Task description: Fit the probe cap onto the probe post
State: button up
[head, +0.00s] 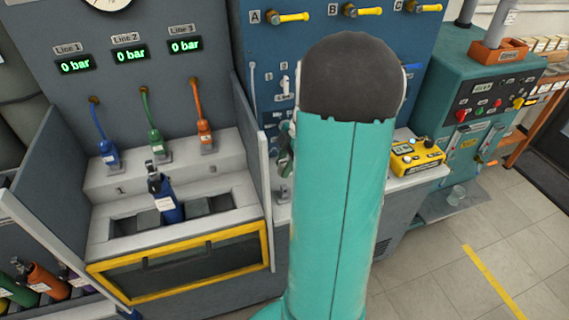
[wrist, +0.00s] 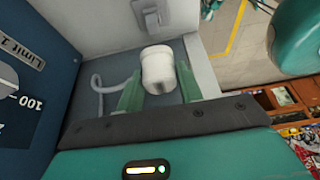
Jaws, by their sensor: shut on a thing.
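A white, rounded cylindrical piece, which looks like the probe cap (wrist: 157,68), sits between the two green fingers of my gripper (wrist: 159,88) in the wrist view. My gripper is shut on it. A pale cord (wrist: 97,86) curves over the grey surface to the left of the fingers; I cannot tell what it joins. I cannot make out the probe post for certain in either view.
A grey bracket (wrist: 152,16) stands on the light ledge beyond the cap. A blue panel (wrist: 36,70) with a dial is close on the left. In the head view, a yellow instrument (head: 416,157) stands right of my arm and a blue cylinder (head: 166,205) sits in the left bay.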

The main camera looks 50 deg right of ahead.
aim_at(282, 187)
jog(key=shift+w+f, duration=0.25)
jog(key=shift+w, duration=0.15)
jog(key=shift+s+f, duration=0.1)
jog(key=shift+s, duration=0.25)
jog(key=shift+w+f, duration=0.2)
jog(key=shift+f, duration=0.55)
jog(key=shift+s+f, duration=0.25)
jog(key=shift+f, duration=0.2)
jog(key=shift+w+f, duration=0.15)
jog(key=shift+f, duration=0.65)
jog(key=shift+f, duration=1.85)
